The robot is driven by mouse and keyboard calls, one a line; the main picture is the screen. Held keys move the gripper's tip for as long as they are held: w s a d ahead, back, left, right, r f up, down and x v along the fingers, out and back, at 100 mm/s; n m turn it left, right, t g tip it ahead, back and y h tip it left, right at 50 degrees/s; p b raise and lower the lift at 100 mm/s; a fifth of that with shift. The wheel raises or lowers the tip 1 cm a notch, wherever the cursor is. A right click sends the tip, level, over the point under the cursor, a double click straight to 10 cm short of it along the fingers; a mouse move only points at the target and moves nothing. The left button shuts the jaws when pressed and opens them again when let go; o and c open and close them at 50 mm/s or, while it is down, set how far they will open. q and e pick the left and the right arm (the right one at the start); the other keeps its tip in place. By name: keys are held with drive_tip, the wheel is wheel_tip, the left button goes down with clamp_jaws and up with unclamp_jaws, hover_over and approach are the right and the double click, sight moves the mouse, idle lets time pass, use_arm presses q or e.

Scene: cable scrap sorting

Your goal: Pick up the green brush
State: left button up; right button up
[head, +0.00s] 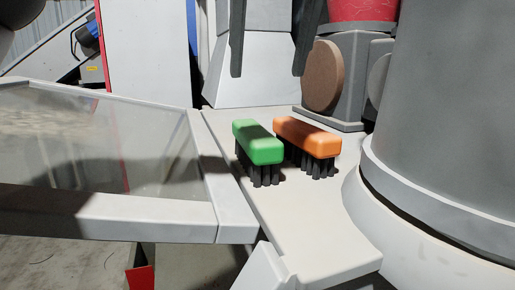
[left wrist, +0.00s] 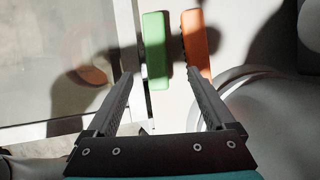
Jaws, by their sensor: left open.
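The green brush (head: 258,142) stands bristles down on a pale ledge (head: 300,225), green back up and black bristles below. My left gripper (head: 267,74) is open and empty, its two dark fingers pointing down, higher in the head view than the brush. In the left wrist view, the green brush (left wrist: 155,50) appears between the lines of the open fingers (left wrist: 160,73), nearer the left one, with most of it beyond the tips. I see no contact. My right gripper is not in view.
An orange brush (head: 307,136) stands just right of the green one, with a narrow gap. A large grey cylinder (head: 450,110) rises at the right. A brown disc on a grey block (head: 323,76) is behind. A glass-topped frame (head: 100,150) borders the ledge at left. The ledge front is clear.

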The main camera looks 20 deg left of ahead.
sight(254, 129)
use_arm(q)
drive_tip(key=x, duration=0.6)
drive_tip(key=shift+w+a+f, duration=0.1)
drive_tip(key=shift+a+f, duration=0.05)
drive_tip(key=shift+f, duration=0.15)
drive_tip(key=x, duration=0.4)
drive_tip(key=shift+a+f+p, duration=0.2)
drive_tip(key=shift+a+p, duration=0.2)
drive_tip(key=shift+a, duration=0.05)
drive_tip(key=shift+w+f, duration=0.15)
drive_tip(key=shift+f, duration=0.2)
clamp_jaws()
